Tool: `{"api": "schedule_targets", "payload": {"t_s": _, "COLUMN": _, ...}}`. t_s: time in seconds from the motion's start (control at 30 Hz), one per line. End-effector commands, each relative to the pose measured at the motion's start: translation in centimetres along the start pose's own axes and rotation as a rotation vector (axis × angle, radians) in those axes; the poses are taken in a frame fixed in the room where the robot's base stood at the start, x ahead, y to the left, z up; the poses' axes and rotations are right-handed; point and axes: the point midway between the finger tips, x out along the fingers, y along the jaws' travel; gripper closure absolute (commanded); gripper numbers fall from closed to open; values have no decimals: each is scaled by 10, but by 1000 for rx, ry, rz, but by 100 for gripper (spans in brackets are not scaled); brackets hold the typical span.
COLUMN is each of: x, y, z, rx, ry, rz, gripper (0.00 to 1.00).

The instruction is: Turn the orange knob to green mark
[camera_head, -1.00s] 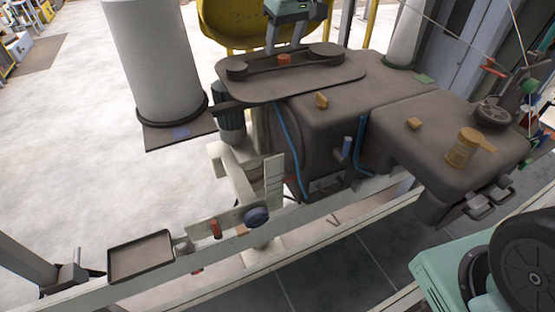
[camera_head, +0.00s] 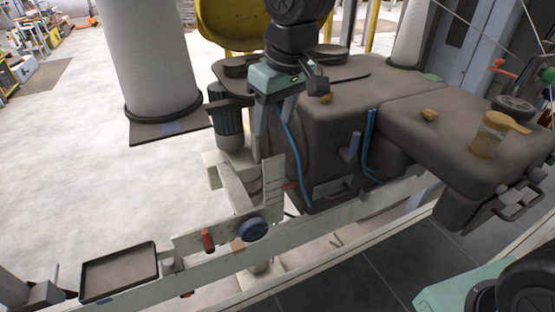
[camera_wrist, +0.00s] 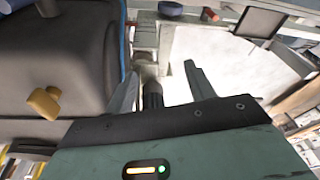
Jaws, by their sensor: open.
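A small orange knob (camera_head: 326,98) sits on top of the dark machine housing, and a similar one (camera_head: 429,115) sits on the lower housing to the right. I cannot tell which is the task's knob. One orange knob also shows at the left of the wrist view (camera_wrist: 44,103). My gripper (camera_head: 274,122) hangs over the housing's front left edge, left of the nearer knob and apart from it. In the wrist view its fingers (camera_wrist: 161,70) are spread, with nothing held. I cannot make out a green mark beside either knob.
The dark housing (camera_head: 400,82) bears a yellowish capped cylinder (camera_head: 490,140) at right. A dark motor (camera_head: 226,115) stands left of my gripper. Blue hoses (camera_head: 370,145) run down the front. A pale rail (camera_head: 330,210) with a red handle (camera_head: 208,240) crosses in front.

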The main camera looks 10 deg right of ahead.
Motion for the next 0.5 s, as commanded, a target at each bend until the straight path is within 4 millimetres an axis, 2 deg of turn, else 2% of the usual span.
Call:
{"api": "schedule_targets", "payload": {"t_s": 0.03, "x": 11, "y": -4, "z": 8, "rx": -6, "ry": -6, "rz": -1, "gripper": 46}}
{"api": "schedule_targets", "payload": {"t_s": 0.2, "x": 25, "y": -17, "z": 27, "rx": -22, "ry": -22, "rz": -7, "gripper": 46}}
{"api": "schedule_targets", "payload": {"t_s": 0.5, "x": 35, "y": -26, "z": 44, "rx": -34, "ry": -36, "rz": -11, "gripper": 46}}
